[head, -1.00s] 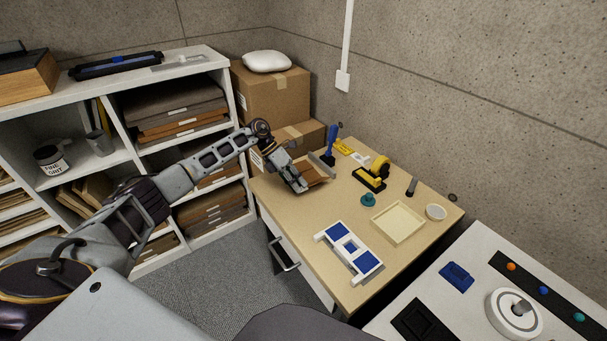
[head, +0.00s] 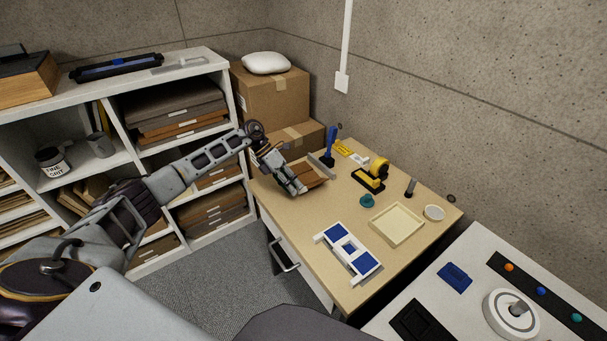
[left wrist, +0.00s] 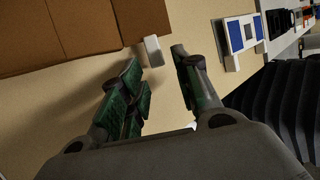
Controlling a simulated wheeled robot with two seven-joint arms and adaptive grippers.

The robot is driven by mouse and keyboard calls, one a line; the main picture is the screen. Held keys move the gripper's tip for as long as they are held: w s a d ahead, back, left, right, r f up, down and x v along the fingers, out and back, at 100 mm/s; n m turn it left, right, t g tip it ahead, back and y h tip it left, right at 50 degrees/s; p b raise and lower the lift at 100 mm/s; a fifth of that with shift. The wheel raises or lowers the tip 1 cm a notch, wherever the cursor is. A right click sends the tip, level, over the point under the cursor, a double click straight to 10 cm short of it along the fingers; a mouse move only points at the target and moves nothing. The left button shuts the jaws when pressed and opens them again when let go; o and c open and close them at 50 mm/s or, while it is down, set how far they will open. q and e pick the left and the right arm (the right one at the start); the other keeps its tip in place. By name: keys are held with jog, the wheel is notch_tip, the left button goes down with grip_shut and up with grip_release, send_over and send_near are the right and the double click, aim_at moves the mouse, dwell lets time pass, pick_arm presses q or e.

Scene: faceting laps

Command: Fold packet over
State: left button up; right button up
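A brown packet (head: 316,172) lies on the left end of the wooden desk, partly hidden by my left gripper (head: 298,191) in the head view. In the left wrist view the packet (left wrist: 70,30) shows flat brown panels with crease lines. A small white tab (left wrist: 153,50) is at its edge, just beyond the fingertips. My left gripper (left wrist: 163,62) is open, with its green-padded fingers apart and nothing seen between them. It is over the packet's near edge; I cannot tell whether it touches. My right gripper is not in view.
Shelves (head: 213,140) stand to the left, with boxes (head: 270,95) behind.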

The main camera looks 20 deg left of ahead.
pick_arm(q)
jog(key=shift+s+a+r+p, duration=0.25)
jog(key=shift+s+a+p, duration=0.05)
jog(key=shift+s+a, duration=0.25)
jog(key=shift+s+a+r+p, duration=0.2)
jog(key=shift+s+a+p, duration=0.1)
jog(key=shift+s+a, duration=0.2)
jog(key=shift+w+r, duration=0.1)
jog(key=shift+r, duration=0.05)
notch_tip(320, 180, up, 4)
jog(key=shift+f+p, duration=0.1)
jog(key=shift+p, duration=1)
jog(key=shift+o, duration=0.4)
jog(key=o, duration=0.5)
jog(key=shift+r, duration=0.25)
